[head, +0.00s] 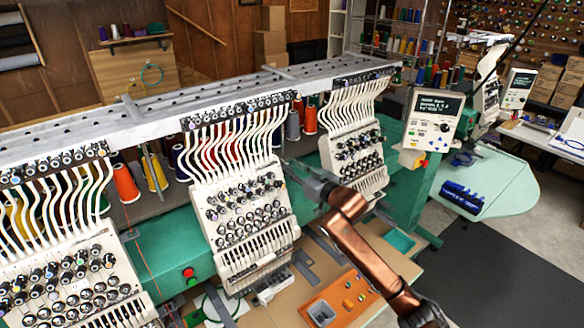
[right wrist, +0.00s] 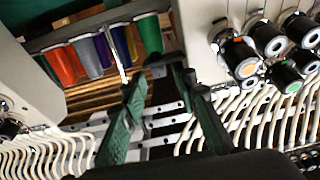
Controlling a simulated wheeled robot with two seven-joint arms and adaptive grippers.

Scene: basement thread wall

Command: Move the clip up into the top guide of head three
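Three white embroidery heads stand in a row: one at the left (head: 70,270), one in the middle (head: 240,205) and one at the right (head: 350,145). Which one counts as head three is not marked. Rows of black and chrome guides run along the rail above them, such as the top guides (head: 240,106) over the middle head. My right gripper (head: 288,162) is between the middle and right heads. My left gripper is out of view.
Thread cones (head: 292,125) stand behind the heads. In the wrist view, coloured cones (right wrist: 95,52), tension knobs (right wrist: 270,40) and white tubes (right wrist: 265,110) surround the fingers. An orange tray (head: 345,300) lies on the table. A control panel (head: 433,115) stands at the right.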

